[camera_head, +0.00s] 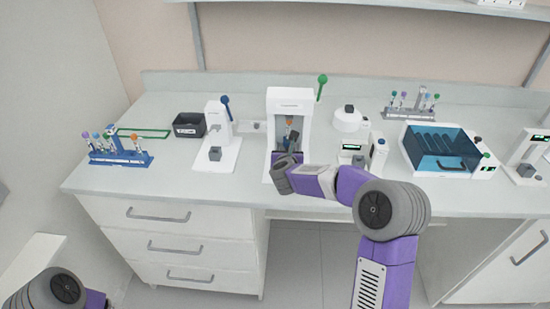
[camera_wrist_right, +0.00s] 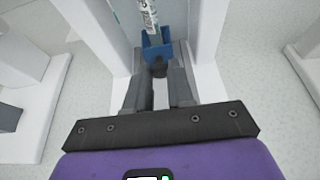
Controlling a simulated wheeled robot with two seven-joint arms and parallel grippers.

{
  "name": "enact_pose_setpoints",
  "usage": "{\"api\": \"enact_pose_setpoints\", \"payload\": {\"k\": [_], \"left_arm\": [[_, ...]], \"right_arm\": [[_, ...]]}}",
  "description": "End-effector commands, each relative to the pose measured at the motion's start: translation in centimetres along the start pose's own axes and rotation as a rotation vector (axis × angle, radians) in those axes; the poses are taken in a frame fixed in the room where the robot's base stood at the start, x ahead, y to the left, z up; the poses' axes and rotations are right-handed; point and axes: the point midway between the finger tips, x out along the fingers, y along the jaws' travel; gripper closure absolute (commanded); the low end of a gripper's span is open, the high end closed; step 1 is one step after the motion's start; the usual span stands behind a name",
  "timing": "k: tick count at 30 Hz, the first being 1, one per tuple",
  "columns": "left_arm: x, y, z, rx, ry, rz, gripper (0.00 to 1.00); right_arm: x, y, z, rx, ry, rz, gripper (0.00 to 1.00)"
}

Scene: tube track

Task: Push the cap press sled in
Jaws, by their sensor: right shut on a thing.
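The cap press (camera_head: 290,98) is a white frame with an open bay, standing at the middle of the bench, with a green-knobbed lever (camera_head: 322,86) at its right. Its blue sled (camera_wrist_right: 151,51) sits in the bay between the white side walls and bears an upright labelled tube (camera_wrist_right: 149,20). A dark knob (camera_wrist_right: 159,69) is at the sled's front. My right gripper (camera_wrist_right: 158,78) reaches into the front of the bay and is shut on that knob. In the head view my right wrist hides the bay's lower part. My left gripper is out of view; only its arm shows at lower left.
A blue tube rack (camera_head: 122,157) stands at the left. A black bin (camera_head: 188,124) and a white device with a blue lever (camera_head: 217,135) are left of the press. White devices and a blue-lidded box (camera_head: 441,148) stand at the right. Another rack (camera_head: 408,113) is behind.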

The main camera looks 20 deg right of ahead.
Motion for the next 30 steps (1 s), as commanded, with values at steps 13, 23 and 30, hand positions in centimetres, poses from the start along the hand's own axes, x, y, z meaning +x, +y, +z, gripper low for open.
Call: {"api": "enact_pose_setpoints", "payload": {"k": [13,23,30], "left_arm": [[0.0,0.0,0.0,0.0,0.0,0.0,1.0],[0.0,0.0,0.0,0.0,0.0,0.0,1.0],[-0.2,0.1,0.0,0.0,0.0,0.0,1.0]], "right_arm": [[0.2,-0.2,0.3,0.002,-0.006,-0.002,0.61],[0.1,-0.1,0.2,0.002,-0.004,-0.002,0.53],[-2.5,-0.1,0.4,0.001,-0.005,0.0,0.53]]}}
